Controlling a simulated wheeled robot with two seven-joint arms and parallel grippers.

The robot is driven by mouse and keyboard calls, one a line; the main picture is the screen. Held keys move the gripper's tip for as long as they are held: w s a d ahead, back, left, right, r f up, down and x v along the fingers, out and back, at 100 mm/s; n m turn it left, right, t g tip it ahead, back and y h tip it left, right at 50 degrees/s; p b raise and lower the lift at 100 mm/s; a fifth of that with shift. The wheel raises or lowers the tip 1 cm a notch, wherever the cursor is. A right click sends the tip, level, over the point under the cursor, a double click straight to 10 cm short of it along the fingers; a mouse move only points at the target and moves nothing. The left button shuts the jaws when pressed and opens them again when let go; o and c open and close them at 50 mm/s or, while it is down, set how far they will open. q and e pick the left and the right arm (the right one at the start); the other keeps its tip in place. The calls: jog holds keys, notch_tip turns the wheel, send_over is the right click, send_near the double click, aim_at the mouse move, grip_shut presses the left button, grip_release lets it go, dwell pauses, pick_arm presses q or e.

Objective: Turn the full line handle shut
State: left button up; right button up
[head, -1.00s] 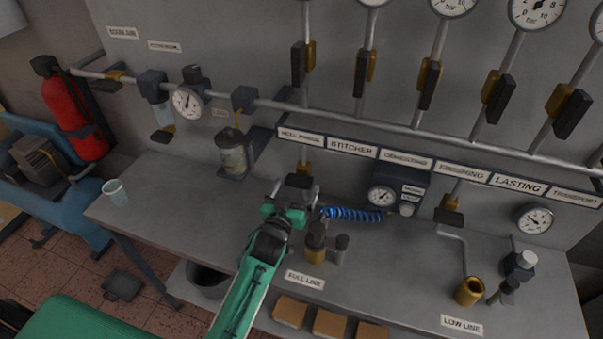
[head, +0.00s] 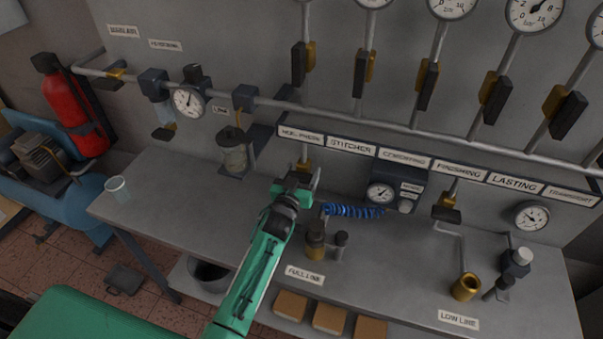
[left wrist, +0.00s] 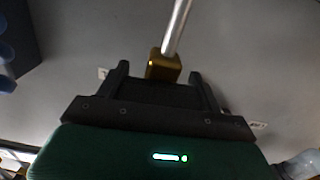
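The full line valve has a brass body (head: 304,166) on a short pipe under the label rail. It also shows in the left wrist view (left wrist: 164,66). Its dark handle is mostly hidden behind my gripper in the head view. In the left wrist view a dark block, seemingly the handle, lies between the fingers. My left gripper (head: 298,184) is at the handle, just below the brass body. Its two fingers (left wrist: 158,88) stand wide apart on either side of the dark block; contact cannot be made out. The full line label (head: 305,275) lies on the bench. My right gripper is not in view.
A blue coiled hose (head: 352,210) and a brass fitting (head: 315,243) are close to the right of my gripper. A regulator box (head: 398,180) is further right.

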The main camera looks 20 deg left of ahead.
pick_arm(q)
jog(key=shift+m, duration=0.7)
jog(key=o, duration=1)
jog(key=shift+s+f+b, duration=0.15)
jog(key=shift+s+b, duration=0.2)
jog(key=shift+s, duration=0.3)
jog(key=s+b, duration=0.1)
jog(key=s, duration=0.5)
jog(key=s+b, duration=0.2)
jog(key=s, duration=0.4)
jog(key=shift+s+a, duration=0.2)
jog(key=shift+s, duration=0.05)
